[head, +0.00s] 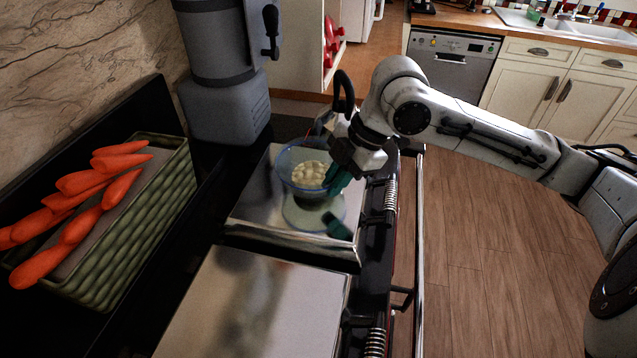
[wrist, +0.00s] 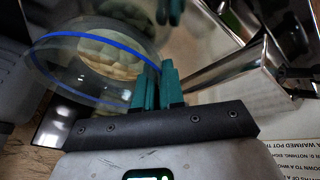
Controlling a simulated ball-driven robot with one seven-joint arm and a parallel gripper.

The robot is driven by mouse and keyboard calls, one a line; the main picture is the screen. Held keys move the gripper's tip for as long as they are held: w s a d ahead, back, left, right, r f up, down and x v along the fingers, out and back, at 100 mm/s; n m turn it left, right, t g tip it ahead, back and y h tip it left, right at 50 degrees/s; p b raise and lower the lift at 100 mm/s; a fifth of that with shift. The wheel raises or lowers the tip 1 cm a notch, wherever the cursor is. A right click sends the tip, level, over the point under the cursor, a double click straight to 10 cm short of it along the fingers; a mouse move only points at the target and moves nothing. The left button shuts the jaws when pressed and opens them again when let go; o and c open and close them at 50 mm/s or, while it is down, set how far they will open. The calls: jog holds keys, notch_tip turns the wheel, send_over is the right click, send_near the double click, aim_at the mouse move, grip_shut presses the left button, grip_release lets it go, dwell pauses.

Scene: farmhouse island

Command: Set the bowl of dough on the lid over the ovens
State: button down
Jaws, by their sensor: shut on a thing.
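The bowl of dough (head: 297,185) is a clear glass bowl with a blue rim and pale lumps of dough inside. In the head view it is upright over the far shiny metal lid (head: 258,222), whose surface mirrors it. I cannot tell whether its base touches the lid. My gripper (head: 337,178) has teal fingers shut on the bowl's right side. In the wrist view the bowl (wrist: 85,72) fills the upper left, with the teal fingers (wrist: 157,88) at its wall. The fingers hide part of the bowl's side.
A second metal lid (head: 255,305) lies nearer. A green woven basket (head: 150,215) of carrots (head: 85,205) stands at left. A grey appliance (head: 225,75) stands behind the far lid. A rail (head: 420,250) runs along the stove's right edge. Wooden floor is clear beyond.

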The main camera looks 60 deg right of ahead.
dwell(0.3)
jog(key=shift+a+f, duration=0.1)
jog(key=shift+f, duration=0.1)
jog(key=c, duration=1.2)
grip_release()
jog(key=shift+c, duration=0.2)
jog(key=shift+r, duration=0.1)
jog(key=v, duration=1.2)
jog(key=shift+r, duration=0.1)
